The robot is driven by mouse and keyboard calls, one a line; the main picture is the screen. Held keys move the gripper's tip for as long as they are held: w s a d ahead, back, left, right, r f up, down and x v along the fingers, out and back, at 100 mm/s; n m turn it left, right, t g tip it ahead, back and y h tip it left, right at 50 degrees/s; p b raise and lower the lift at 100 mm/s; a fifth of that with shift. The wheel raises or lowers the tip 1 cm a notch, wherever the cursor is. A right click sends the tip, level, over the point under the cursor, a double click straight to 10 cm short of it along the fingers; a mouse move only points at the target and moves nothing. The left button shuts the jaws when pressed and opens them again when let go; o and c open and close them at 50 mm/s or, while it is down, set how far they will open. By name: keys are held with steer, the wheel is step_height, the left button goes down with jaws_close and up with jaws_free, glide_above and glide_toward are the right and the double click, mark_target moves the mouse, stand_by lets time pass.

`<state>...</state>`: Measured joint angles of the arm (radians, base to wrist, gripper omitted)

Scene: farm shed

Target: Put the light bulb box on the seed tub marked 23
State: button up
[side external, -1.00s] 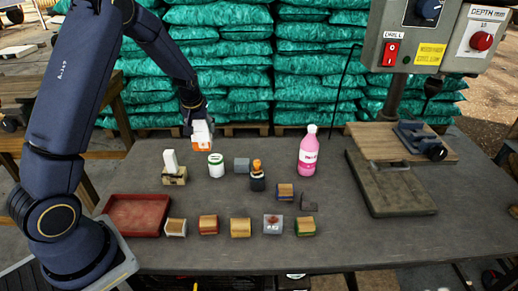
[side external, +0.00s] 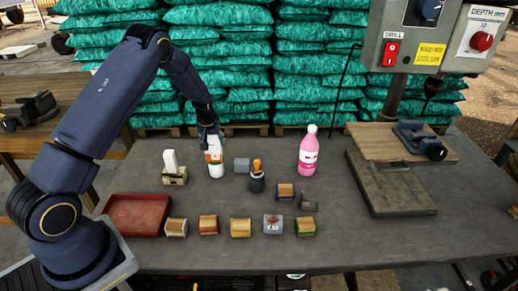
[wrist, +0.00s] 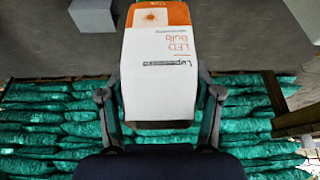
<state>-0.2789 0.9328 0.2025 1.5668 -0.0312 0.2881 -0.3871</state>
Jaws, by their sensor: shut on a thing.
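The light bulb box (side external: 213,146), white and orange with "LED Bulb" print, is between the fingers of my gripper (side external: 210,133). It fills the middle of the wrist view (wrist: 158,75). A small white tub (side external: 216,171) stands right below the box in the side view, its top covered by it. I cannot tell whether the box touches the tub or hangs just above it. The tub's number is not readable, and the box hides it in the wrist view.
A grey block (side external: 242,165) and a dark pot with an orange-topped handle (side external: 257,178) stand to the right. A block with a white upright piece (side external: 173,172) is at left. A red tray (side external: 139,214), several small blocks and a pink bottle (side external: 307,152) share the table.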

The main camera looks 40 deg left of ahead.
steer(key=shift+f, duration=0.15)
steer(key=o, duration=1.1)
steer(key=shift+o, duration=0.2)
